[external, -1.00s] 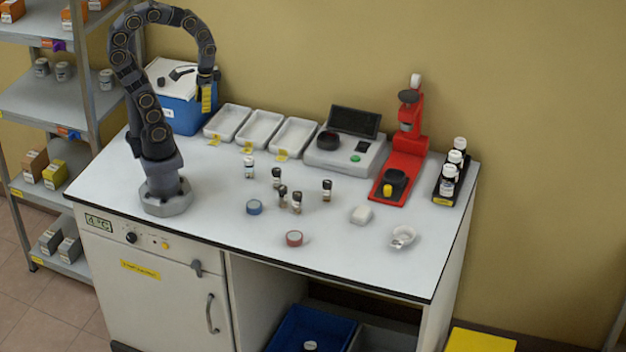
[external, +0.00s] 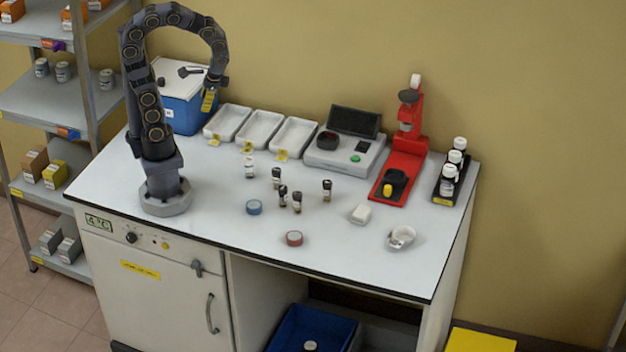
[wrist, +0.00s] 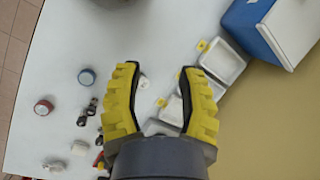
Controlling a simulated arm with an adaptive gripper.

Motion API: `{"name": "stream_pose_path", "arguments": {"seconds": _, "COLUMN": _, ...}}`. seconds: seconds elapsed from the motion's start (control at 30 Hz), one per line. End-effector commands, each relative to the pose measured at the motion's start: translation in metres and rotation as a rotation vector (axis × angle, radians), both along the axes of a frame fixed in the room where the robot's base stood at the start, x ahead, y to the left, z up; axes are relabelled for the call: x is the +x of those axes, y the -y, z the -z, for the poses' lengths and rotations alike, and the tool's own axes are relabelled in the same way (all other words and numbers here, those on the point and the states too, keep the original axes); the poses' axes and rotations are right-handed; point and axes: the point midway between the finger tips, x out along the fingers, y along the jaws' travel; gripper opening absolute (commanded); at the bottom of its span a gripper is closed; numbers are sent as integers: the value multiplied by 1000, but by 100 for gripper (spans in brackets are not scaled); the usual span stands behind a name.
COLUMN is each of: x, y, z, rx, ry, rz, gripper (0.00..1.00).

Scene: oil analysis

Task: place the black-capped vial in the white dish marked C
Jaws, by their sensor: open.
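Several black-capped vials stand in a loose cluster mid-table, among them one at the back (external: 276,178) and one at the right (external: 327,190); they also show left of my gripper in the wrist view (wrist: 84,112). I cannot tell which one is meant. Three white dishes with yellow tags stand in a row along the back: left dish (external: 223,126), middle dish (external: 256,134), right dish (external: 289,142). Their letters are too small to read. My gripper (wrist: 155,75) is open and empty, raised high near the left dish (external: 209,100). A white-capped vial (wrist: 144,82) shows far below between the fingers.
A blue cooler box (external: 186,112) stands behind my arm. A grey instrument (external: 350,152), a red stand (external: 398,182) and a black rack (external: 450,183) of white-capped bottles are at the back right. Blue (external: 254,207) and red (external: 294,238) round items lie in front.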

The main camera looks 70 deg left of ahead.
Motion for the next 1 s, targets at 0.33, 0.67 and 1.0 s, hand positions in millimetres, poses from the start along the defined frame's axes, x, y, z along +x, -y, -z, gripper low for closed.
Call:
{"name": "stream_pose_path", "arguments": {"seconds": 0.33, "x": 86, "y": 30, "z": 46, "rx": 407, "ry": -167, "rz": 634, "gripper": 39}}
{"name": "stream_pose_path", "arguments": {"seconds": 0.67, "x": 128, "y": 134, "z": 119, "rx": 761, "ry": -287, "rz": 1363, "gripper": 39}}
{"name": "stream_pose_path", "arguments": {"seconds": 1.0, "x": 97, "y": 222, "z": 202, "rx": 984, "ry": -385, "rz": 1937, "gripper": 39}}
